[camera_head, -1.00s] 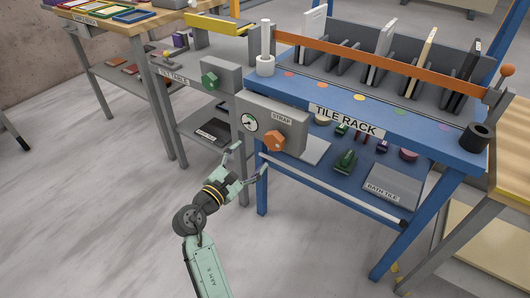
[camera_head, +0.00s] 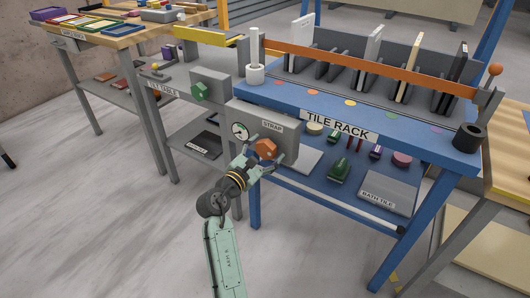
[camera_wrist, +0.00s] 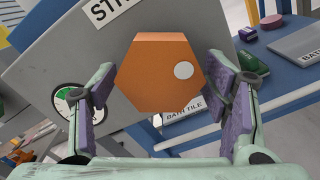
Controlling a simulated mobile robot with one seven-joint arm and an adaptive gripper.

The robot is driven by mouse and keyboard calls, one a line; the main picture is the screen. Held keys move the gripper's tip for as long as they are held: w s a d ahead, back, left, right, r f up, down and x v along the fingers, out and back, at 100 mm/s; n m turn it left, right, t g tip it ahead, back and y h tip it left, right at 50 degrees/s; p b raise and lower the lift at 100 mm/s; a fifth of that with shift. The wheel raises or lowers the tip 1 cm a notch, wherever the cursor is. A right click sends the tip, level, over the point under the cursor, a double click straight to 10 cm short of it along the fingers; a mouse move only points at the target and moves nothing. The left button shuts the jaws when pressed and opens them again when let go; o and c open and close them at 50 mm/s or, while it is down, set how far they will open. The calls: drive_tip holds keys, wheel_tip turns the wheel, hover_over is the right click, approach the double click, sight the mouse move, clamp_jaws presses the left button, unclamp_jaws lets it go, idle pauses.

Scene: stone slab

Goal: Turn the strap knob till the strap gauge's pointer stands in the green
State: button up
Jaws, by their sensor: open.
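The strap knob (camera_head: 265,149) is an orange hexagon on the front of the grey strap box (camera_head: 284,133). In the wrist view the knob (camera_wrist: 158,75) fills the middle, with a white dot on its right side. My gripper (camera_wrist: 168,92) is open, with one purple-padded finger on each side of the knob and a visible gap to it. In the head view my gripper (camera_head: 265,158) is at the knob. The round strap gauge (camera_head: 239,131) is left of the knob. In the wrist view the gauge (camera_wrist: 66,98) shows a green part; my left finger partly covers it, and the pointer's exact reading is unclear.
The box sits at the left end of the blue tile rack (camera_head: 400,133), with an orange strap (camera_head: 370,69) across its top. A green knob (camera_head: 199,91) on another grey box is at the left. Small items lie on the lower blue shelf.

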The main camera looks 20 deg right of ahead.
drive_tip(key=shift+c, duration=0.6)
drive_tip(key=c, duration=1.1)
